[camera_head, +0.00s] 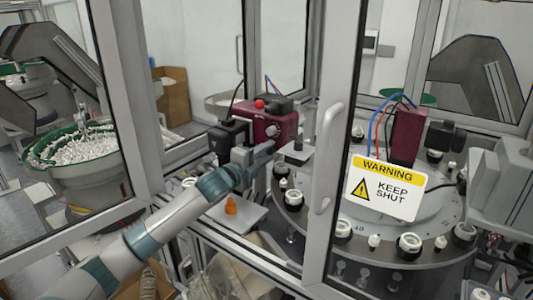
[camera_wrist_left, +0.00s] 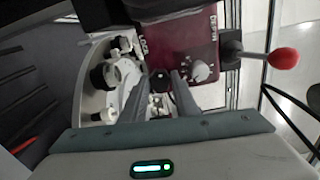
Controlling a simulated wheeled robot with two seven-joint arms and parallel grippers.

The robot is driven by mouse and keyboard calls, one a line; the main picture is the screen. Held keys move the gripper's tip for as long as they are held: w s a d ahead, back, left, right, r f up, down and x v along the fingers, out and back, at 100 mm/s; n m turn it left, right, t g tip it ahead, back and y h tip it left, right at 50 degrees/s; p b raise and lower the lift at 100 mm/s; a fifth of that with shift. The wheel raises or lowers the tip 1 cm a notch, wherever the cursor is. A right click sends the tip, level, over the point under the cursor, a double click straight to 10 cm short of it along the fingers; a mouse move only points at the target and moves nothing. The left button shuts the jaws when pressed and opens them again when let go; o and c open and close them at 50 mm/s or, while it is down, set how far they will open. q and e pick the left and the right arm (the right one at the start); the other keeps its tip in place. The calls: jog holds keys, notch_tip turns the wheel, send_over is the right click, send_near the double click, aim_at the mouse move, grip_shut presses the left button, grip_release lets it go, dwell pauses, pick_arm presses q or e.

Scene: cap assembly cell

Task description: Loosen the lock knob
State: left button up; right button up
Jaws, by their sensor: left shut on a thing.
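The maroon machine head (camera_head: 272,125) stands behind the open part of the cell frame. In the left wrist view its maroon face (camera_wrist_left: 185,40) carries the word LOCK beside a small black lock knob (camera_wrist_left: 160,80). My left gripper (camera_head: 262,152) reaches in from the left, up against the front of the head. In the wrist view its two fingers (camera_wrist_left: 160,92) lie on either side of the knob and are shut on it. The fingertips partly hide the knob. My right gripper is not in view.
A red-tipped lever (camera_wrist_left: 283,58) sticks out beside the head. A round dial table (camera_head: 290,215) with several white and black caps lies to the right, behind a door with a warning sign (camera_head: 385,187). An orange piece (camera_head: 231,205) stands on a grey plate below my arm.

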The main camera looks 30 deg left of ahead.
pick_arm(q)
jog(key=n, duration=0.6)
jog(key=shift+n, duration=0.3)
jog(key=n, duration=0.5)
jog(key=shift+n, duration=0.4)
jog(key=shift+f, duration=0.1)
jog(key=o, duration=1.1)
jog(key=shift+c, duration=0.2)
jog(key=shift+s, duration=0.1)
